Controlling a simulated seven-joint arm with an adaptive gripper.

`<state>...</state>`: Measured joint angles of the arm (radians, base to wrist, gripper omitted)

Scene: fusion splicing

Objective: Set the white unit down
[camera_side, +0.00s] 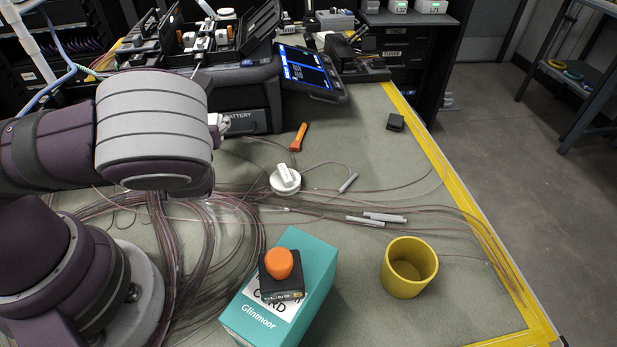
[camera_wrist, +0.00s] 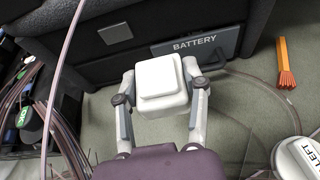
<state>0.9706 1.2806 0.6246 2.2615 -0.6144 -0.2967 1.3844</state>
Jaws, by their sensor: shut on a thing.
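The white unit (camera_wrist: 162,84), a small block with rounded corners, is between the two fingers of my gripper (camera_wrist: 160,92) in the wrist view. The fingers are shut on its left and right sides. It is in front of the dark machine's BATTERY panel (camera_wrist: 195,45). I cannot tell whether its underside touches the mat. In the side view my arm hides most of the gripper. Only a small pale part shows beside the arm, left of the BATTERY label, and I cannot tell whether it is finger or unit.
The machine (camera_side: 245,100) with a lit screen (camera_side: 308,70) stands behind. An orange tool (camera_side: 298,138), a round white puck (camera_side: 285,181), loose fibres, a teal box (camera_side: 310,265) with an orange-topped black block (camera_side: 281,275), and a yellow cup (camera_side: 408,268) are on the mat.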

